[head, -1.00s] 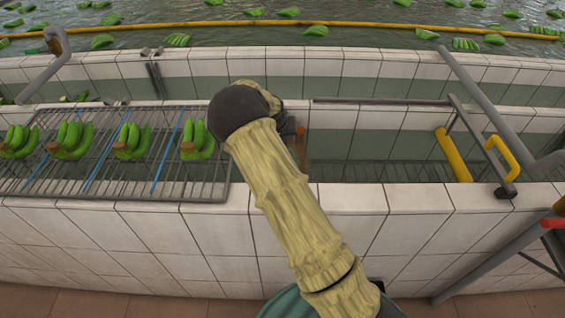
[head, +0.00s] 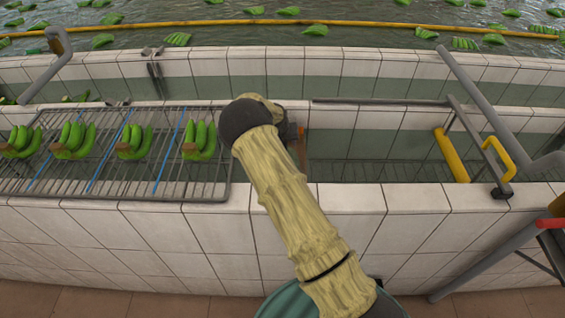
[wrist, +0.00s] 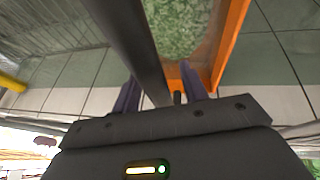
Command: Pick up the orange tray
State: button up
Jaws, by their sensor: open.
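The orange tray (wrist: 228,50) shows in part at the top of the wrist view, with mottled green material inside its orange edges. In the head view only a small orange sliver of the tray (head: 302,150) shows beside my arm, and the rest is hidden. My gripper (wrist: 160,78) is open, its two purple fingers pointing at the tray's near orange edge. That edge shows close to the right finger; I cannot tell whether they touch. In the head view my arm hides the fingers.
A dark bar (wrist: 130,38) crosses the wrist view close to the fingers. A wire rack (head: 100,180) with several green banana bunches lies left of my arm. A tiled wall (head: 400,198) runs in front. Grey and yellow rails (head: 452,155) stand at right.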

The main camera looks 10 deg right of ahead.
dwell(0.4)
grip_shut()
jog(key=shift+r, duration=0.1)
dwell(1.2)
